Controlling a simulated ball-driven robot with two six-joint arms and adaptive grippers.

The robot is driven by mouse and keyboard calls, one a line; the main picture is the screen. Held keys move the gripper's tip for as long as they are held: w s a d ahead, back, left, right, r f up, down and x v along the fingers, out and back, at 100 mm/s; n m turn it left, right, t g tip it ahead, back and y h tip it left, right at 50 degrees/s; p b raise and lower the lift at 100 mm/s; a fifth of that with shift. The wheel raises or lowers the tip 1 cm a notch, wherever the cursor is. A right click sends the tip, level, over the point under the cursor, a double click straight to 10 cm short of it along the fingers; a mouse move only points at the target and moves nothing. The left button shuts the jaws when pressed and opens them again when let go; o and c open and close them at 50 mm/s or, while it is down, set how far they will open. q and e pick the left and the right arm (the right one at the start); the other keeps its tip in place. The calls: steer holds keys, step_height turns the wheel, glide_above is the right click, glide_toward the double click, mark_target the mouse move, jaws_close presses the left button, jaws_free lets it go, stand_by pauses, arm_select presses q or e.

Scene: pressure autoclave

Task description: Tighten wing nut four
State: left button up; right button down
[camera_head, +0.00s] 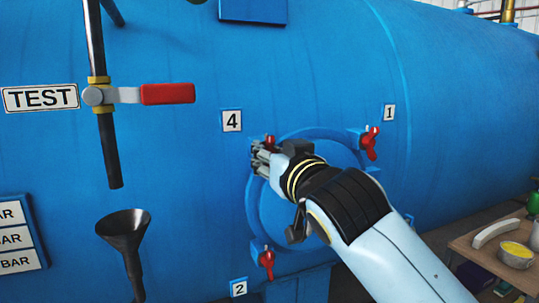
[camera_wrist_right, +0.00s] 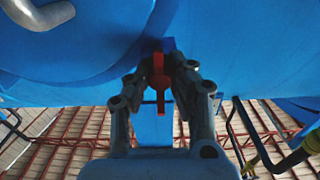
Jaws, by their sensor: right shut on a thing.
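Wing nut four (camera_head: 270,140) is red and sits at the upper left of the round blue hatch (camera_head: 272,215), below the "4" label (camera_head: 232,120). My right gripper (camera_head: 260,157) covers most of it in the head view. In the right wrist view the red wing nut (camera_wrist_right: 159,82) stands between the two fingers of my right gripper (camera_wrist_right: 163,68), which is shut on it. One red wing lies along the finger line. The left gripper is in neither view.
Other red wing nuts sit by label 1 (camera_head: 370,142) and label 2 (camera_head: 267,259). A red-handled valve (camera_head: 167,94) and a black funnel (camera_head: 124,226) are at left.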

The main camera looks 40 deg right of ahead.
steer(key=shift+f, duration=0.2)
steer(key=c, duration=1.4)
jaws_free()
steer(key=shift+c, duration=0.2)
steer(key=shift+r, duration=0.1)
steer(key=v, duration=0.7)
steer(key=shift+s, duration=0.25)
